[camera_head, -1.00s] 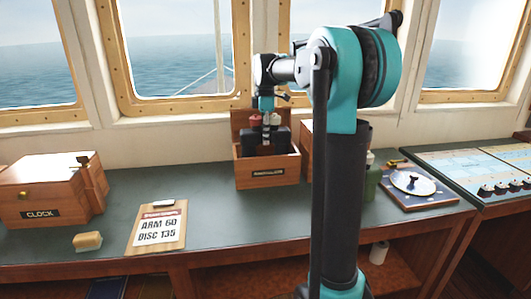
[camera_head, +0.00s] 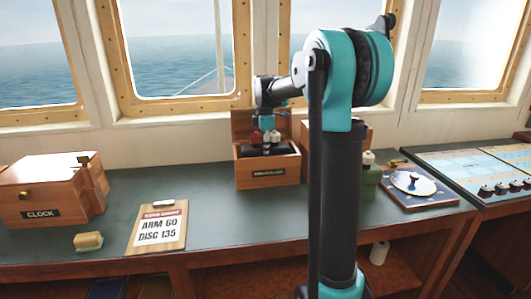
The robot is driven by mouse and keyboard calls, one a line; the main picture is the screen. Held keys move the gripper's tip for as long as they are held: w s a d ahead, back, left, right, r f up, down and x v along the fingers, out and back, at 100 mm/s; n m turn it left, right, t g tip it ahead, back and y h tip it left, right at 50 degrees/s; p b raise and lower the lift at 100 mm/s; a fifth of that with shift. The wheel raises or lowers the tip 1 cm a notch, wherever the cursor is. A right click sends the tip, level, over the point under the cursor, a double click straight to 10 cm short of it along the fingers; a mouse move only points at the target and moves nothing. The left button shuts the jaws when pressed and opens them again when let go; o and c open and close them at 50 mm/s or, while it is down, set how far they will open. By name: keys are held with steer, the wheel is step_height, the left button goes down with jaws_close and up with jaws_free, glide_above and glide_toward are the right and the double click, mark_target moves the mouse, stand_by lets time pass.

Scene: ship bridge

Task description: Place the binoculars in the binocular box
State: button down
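The binocular box (camera_head: 268,172) is an open wooden box with a dark label on its front, standing on the counter near the window with its lid raised behind. The black binoculars (camera_head: 282,149) show just above the front rim, inside the box opening. My gripper (camera_head: 266,143) points down over the box, at the binoculars. Its fingers are small and partly hidden by the binoculars and the box wall, so I cannot tell whether they are shut on them.
The counter left of the binocular box is clear.

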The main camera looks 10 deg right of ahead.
steer(key=shift+f, duration=0.1)
steer(key=c, duration=1.4)
jaws_free()
steer(key=shift+o, duration=0.2)
step_height(320, 180, up, 12)
steer(key=shift+r, duration=0.15)
